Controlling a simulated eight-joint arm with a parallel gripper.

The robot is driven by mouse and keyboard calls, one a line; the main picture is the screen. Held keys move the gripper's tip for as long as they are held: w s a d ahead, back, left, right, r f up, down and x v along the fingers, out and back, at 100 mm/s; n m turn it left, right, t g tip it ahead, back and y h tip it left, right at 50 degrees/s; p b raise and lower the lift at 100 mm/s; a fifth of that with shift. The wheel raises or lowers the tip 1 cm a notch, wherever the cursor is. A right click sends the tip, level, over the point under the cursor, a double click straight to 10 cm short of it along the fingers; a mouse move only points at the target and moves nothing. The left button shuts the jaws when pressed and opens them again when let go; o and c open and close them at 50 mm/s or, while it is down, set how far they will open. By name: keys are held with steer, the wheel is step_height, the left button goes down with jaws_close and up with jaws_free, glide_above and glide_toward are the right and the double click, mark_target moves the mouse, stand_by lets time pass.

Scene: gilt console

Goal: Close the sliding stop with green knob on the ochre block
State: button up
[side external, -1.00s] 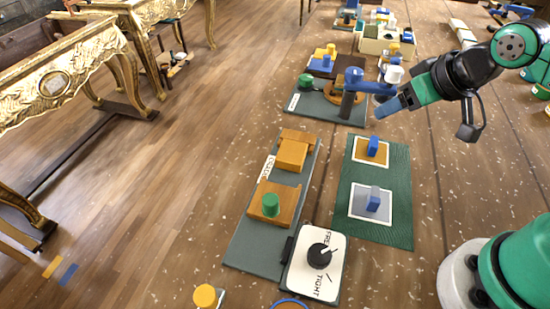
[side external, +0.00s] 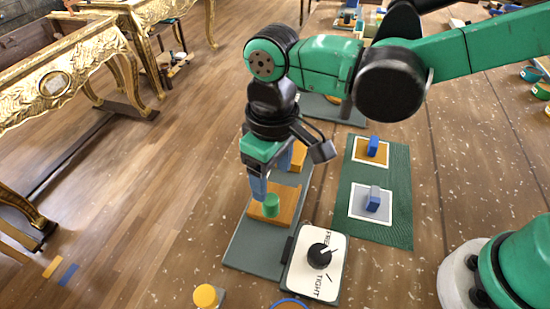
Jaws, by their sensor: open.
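The green knob (side external: 271,204) stands on the ochre sliding stop (side external: 286,213), which lies on a long grey base plate (side external: 247,246). Another ochre block (side external: 299,156) on the same plate is mostly hidden behind my gripper. My gripper (side external: 275,190) points down over the plate, with its blue fingers apart. One finger is just left of and above the green knob, and the other shows behind it at the right. I cannot tell whether a finger touches the knob.
A white dial plate (side external: 301,273) with a black knob (side external: 319,254) adjoins the near right of the base plate. A green mat (side external: 400,231) with two blue-handled pieces lies to the right. A yellow knob (side external: 205,296) is at the front.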

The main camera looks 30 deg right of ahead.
mark_target(271, 199)
steer(key=shift+s+a+f, duration=0.1)
steer(key=shift+a+f, duration=0.15)
steer(key=shift+f, duration=2.7)
jaws_close()
steer(key=shift+d, duration=0.1)
